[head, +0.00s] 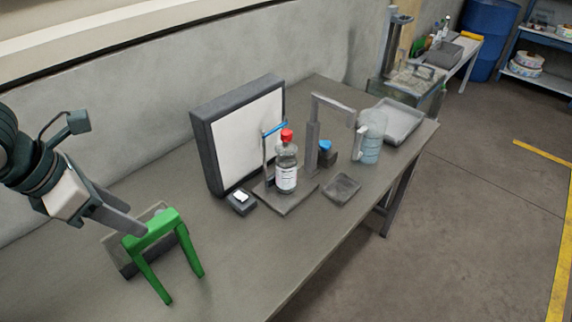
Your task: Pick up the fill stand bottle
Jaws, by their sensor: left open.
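The fill stand bottle (287,166) is clear with a red cap and a white label. It stands upright on the grey base plate of the fill stand (292,200), in the middle of the table in the head view. A blue-tipped arm of the stand reaches beside its cap. My left gripper (160,262) has green fingers, which are spread open and empty. It is over the table at the left, well apart from the bottle. My right gripper is not in view.
A white-faced panel (247,135) stands behind the bottle. A grey post with an overhanging arm (313,145), a small dish (342,189), a clear jug (370,140) and a grey tray (399,119) are to its right. A small dark box (241,206) sits left.

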